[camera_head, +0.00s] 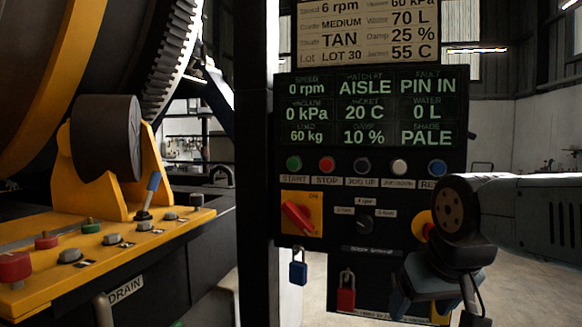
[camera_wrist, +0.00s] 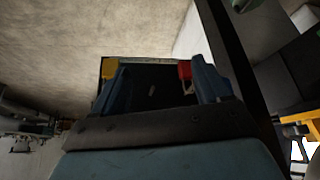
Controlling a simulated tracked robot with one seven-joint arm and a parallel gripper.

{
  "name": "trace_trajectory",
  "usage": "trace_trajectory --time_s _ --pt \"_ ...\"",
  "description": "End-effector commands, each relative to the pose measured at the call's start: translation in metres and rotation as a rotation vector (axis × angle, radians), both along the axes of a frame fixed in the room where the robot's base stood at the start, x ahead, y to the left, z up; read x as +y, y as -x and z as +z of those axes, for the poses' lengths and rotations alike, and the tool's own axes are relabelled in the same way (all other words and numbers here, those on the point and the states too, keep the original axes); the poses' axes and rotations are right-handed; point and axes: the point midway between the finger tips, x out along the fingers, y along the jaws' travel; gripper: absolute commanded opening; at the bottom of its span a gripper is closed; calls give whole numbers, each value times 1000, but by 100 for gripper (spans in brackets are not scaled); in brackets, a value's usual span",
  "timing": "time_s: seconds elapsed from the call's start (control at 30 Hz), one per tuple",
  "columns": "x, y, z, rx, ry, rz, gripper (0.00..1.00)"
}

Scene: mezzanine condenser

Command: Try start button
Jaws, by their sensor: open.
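The green START button (camera_head: 293,163) sits at the left end of the button row on the black control panel (camera_head: 345,262), with its label below it. The red STOP button (camera_head: 327,164) is to its right. The display (camera_head: 370,110) reads 0 rpm, PIN IN, AISLE, 0 L and PALE. My arm is at the lower right in the head view, in front of the panel's lower right. My gripper (camera_wrist: 160,85) is open and empty in the wrist view, its two blue fingers apart. The START button is not visible in the wrist view.
A red switch (camera_head: 298,217) on a yellow plate, a blue padlock (camera_head: 298,268) and a red padlock (camera_head: 346,292) are on or below the panel. A dark post (camera_head: 254,160) stands left. A yellow bench (camera_head: 110,245) with buttons and a lever stands further left, by a large drum.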

Motion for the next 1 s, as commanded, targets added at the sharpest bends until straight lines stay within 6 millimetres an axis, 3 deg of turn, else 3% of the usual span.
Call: trace_trajectory --time_s 0.07,0.77,1.0 --pt "0 0 0 0 0 0 67" --pt "0 0 0 0 0 0 0" --pt "0 0 0 0 0 0 0"
